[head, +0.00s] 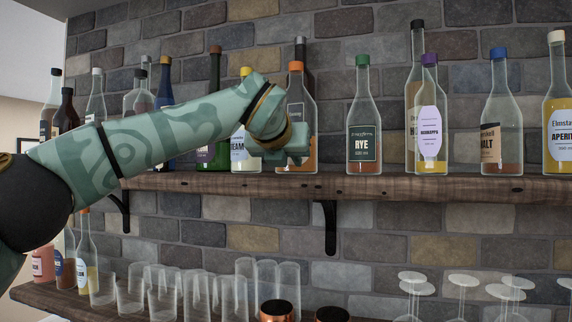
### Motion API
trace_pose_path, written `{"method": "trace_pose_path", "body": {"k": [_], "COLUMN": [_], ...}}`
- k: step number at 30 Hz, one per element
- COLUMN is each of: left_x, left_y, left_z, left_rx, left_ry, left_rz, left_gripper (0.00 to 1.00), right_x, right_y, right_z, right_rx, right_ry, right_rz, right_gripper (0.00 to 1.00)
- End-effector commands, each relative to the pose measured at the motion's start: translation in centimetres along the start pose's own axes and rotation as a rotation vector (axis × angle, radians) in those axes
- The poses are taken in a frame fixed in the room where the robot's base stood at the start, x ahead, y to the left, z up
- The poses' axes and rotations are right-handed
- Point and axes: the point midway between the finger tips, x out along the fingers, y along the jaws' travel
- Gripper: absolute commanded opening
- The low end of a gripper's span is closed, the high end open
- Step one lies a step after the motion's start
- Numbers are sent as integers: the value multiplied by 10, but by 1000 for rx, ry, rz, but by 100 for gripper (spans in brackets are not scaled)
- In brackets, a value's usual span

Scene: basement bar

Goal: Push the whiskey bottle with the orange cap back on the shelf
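The bottle with the orange cap (296,67) stands upright on the upper wooden shelf (350,187), near its front edge. My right gripper is not in view.
A green-capped RYE bottle (364,115) stands to the right with a gap. A yellow-capped bottle (245,152) stands close on the left, partly behind my arm. More bottles line the shelf. Clear glasses (265,285) stand on the lower shelf.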

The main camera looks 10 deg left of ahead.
Motion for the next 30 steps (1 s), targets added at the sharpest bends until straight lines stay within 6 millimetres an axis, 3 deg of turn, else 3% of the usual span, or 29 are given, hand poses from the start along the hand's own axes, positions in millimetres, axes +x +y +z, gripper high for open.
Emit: {"method": "trace_pose_path", "body": {"k": [1,12,24,30], "left_x": [-3,-44,-88,-98], "left_y": [0,0,0,0], "left_z": [-8,-25,-41,-43], "left_rx": [-1,0,0,-1], "left_ry": [-3,-2,-2,0], "left_rz": [-1,0,0,0], "left_gripper": [18,18,18,18], "right_x": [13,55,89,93], "right_y": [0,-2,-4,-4], "right_z": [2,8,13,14], "right_rx": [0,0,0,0], "right_ry": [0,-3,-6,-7], "right_rz": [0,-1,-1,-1], "right_gripper": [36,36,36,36]}}
